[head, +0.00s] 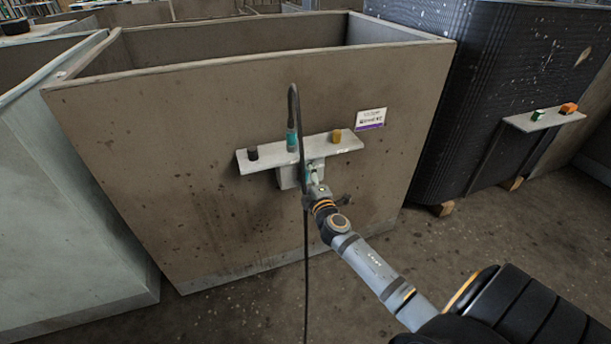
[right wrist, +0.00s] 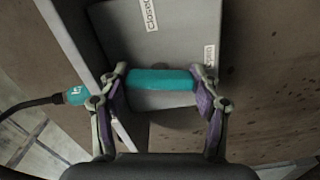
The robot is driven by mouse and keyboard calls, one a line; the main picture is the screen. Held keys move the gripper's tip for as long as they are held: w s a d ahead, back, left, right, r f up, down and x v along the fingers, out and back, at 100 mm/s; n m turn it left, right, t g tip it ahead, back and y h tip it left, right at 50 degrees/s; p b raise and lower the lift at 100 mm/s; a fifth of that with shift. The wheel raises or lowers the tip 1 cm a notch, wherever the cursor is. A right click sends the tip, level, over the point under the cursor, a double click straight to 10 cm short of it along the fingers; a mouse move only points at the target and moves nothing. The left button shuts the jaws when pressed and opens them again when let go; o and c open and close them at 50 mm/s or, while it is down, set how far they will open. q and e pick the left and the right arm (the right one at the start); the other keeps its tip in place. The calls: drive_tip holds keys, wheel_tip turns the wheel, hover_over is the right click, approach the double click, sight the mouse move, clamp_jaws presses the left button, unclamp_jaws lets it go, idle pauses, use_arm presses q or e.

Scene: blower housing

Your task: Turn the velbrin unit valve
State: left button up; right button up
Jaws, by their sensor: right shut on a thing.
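The valve is a grey box (head: 287,178) under a small shelf on the front wall of a brown housing (head: 200,130). In the right wrist view the valve's teal handle (right wrist: 163,79) lies crosswise on the grey valve plate (right wrist: 165,42). A "Closed" label (right wrist: 150,14) and a second small label (right wrist: 210,55) are on the plate. My right gripper (right wrist: 162,92) is shut on the teal handle, with a purple-padded finger at each end. In the head view my right gripper (head: 314,180) is at the valve and hides part of it. My left gripper is not in view.
The shelf (head: 268,154) carries a black knob (head: 252,153), a yellow block (head: 336,136) and a teal plug (head: 292,140) with a black cable hanging past my gripper. A white-and-purple label (head: 370,119) is on the wall. A dark ribbed unit (head: 470,80) stands at right.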

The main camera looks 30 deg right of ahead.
drive_tip(key=shift+f+n, duration=0.1)
drive_tip(key=shift+n, duration=0.2)
idle(0.4)
drive_tip(key=o, duration=1.2)
drive_tip(key=shift+c, duration=0.2)
